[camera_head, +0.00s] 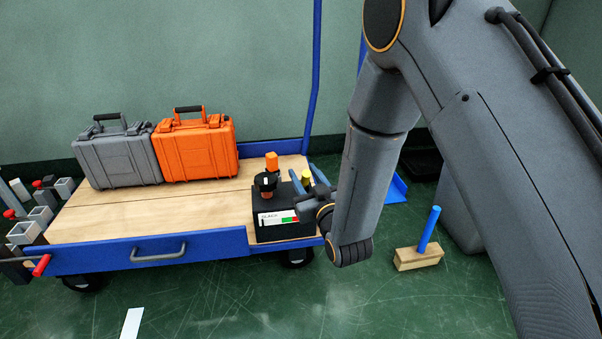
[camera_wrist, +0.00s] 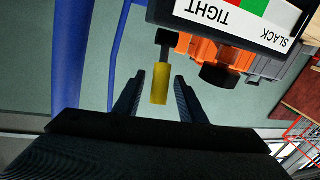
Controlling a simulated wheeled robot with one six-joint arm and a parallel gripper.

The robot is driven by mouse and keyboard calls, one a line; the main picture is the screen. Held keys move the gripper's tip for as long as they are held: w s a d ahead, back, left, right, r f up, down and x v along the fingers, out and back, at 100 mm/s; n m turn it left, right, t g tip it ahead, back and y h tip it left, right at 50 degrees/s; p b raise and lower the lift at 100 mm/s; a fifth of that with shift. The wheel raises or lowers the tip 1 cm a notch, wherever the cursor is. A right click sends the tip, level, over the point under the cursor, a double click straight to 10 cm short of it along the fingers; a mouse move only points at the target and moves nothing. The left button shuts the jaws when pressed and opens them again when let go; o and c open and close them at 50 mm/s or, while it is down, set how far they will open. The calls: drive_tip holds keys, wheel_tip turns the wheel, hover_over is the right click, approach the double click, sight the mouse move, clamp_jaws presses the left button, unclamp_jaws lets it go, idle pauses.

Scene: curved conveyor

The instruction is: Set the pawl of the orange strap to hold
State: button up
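A black box (camera_head: 284,225) with a white label reading SLACK at one end and a red and green band stands on the cart's near right corner. In the wrist view the box (camera_wrist: 166,10) appears upside down, and its label reads TIGHT and SLACK. An orange block (camera_head: 272,161) and a black knob (camera_head: 266,184) rise above the box. A yellow grip (camera_head: 306,177) on a dark stem stands at its right; it also shows in the wrist view (camera_wrist: 160,84). My gripper (camera_wrist: 160,80) is open, with one finger on each side of the yellow grip and visible gaps. The strap itself is not clearly identifiable.
A grey case (camera_head: 117,158) and an orange case (camera_head: 196,150) stand at the back of the wooden cart deck (camera_head: 150,216). A wooden block with a blue handle (camera_head: 429,228) is on the floor at right. The middle deck is clear.

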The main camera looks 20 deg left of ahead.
drive_tip(key=shift+b+x, duration=0.55)
drive_tip(key=shift+x, duration=1.1)
clamp_jaws()
